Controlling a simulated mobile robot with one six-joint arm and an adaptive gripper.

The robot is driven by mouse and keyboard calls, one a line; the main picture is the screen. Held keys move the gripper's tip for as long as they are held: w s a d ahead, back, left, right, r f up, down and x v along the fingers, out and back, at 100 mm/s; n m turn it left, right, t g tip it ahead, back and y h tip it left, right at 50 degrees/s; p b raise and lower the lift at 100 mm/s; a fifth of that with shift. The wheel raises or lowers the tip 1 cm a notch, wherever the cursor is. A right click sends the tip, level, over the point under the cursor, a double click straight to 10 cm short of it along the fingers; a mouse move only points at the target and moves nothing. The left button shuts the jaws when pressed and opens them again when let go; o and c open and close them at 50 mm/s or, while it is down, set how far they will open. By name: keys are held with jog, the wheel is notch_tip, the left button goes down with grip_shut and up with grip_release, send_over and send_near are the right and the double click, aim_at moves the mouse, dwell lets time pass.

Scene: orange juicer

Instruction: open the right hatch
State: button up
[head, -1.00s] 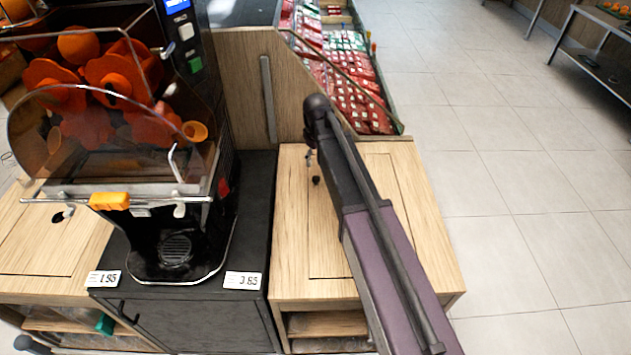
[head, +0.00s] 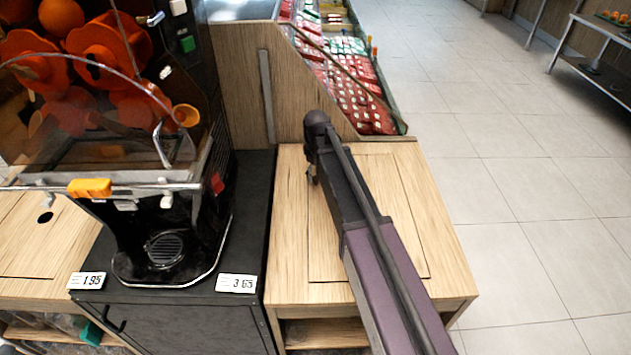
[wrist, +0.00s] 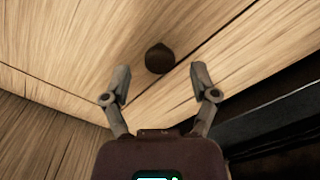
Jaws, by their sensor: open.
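The right hatch (head: 395,215) is a pale wooden panel set flush in the counter top right of the juicer. It lies flat and closed, with thin dark seams around it. A dark round finger hole (wrist: 160,58) shows in its wood in the wrist view. My gripper (wrist: 160,82) is open and empty, its two fingers spread on either side of the hole, just short of it in the picture. In the head view my gripper (head: 312,176) is over the hatch's left side, and the arm hides the hole and much of the panel. Contact with the wood cannot be told.
The orange juicer (head: 165,215) stands on a black cabinet (head: 250,225) left of the hatch. A wooden partition (head: 235,85) rises behind the counter, with a display of red packages (head: 350,95) beyond. Open tiled floor (head: 520,200) lies to the right.

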jog(key=shift+f+b, duration=0.5)
jog(key=shift+f, duration=0.2)
grip_shut()
jog(key=shift+a, duration=0.1)
